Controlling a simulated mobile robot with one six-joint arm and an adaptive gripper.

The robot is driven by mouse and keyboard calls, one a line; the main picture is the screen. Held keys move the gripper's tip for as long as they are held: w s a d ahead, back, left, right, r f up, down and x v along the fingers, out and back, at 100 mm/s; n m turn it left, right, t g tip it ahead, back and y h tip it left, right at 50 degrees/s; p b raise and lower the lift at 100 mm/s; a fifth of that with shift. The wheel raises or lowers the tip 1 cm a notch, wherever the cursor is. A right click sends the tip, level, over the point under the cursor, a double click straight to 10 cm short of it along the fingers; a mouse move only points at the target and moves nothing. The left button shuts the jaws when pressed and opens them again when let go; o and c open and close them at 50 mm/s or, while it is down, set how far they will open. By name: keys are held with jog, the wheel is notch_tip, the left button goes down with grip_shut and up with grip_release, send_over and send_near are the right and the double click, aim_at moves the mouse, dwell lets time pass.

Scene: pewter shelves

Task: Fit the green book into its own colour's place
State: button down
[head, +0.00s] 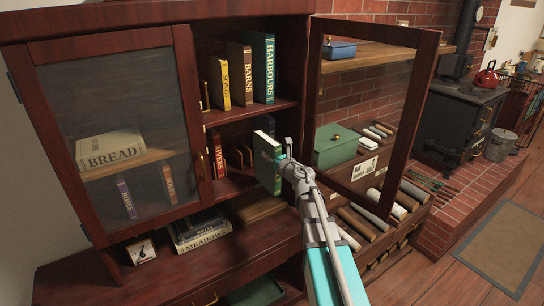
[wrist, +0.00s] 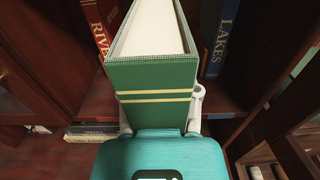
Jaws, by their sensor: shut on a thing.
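The green book (head: 267,170) is upright at the front of the middle shelf of the cabinet, and part of it sticks out past the shelf edge. My gripper (head: 284,163) is shut on its spine end. In the wrist view the green book (wrist: 152,85) shows its spine with two pale bands and its white page tops. Behind it, a red RIVERS book (wrist: 98,25) stands to the left and a blue LAKES book (wrist: 222,38) to the right. I cannot tell how deep the book's far end reaches. No green-marked place shows.
The glass door (head: 424,110) stands open close to the right of my arm; the left door (head: 115,130) is shut. Upper-shelf books include teal HARBOURS (head: 263,68) and BARNS (head: 239,74). Books lie flat below (head: 203,232). A green box (head: 335,148) is beyond the open door.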

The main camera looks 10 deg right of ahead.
aim_at(260, 146)
jog(key=shift+f+x, duration=0.1)
jog(key=shift+x, duration=1.7)
jog(key=shift+f+x, duration=0.15)
jog(key=shift+x, duration=1.65)
jog(key=b+x, duration=0.1)
jog(key=x, duration=0.7)
jog(key=shift+f, duration=0.4)
jog(key=shift+c, duration=1.2)
grip_release()
jog(key=shift+s, duration=0.1)
jog(key=v, duration=1.2)
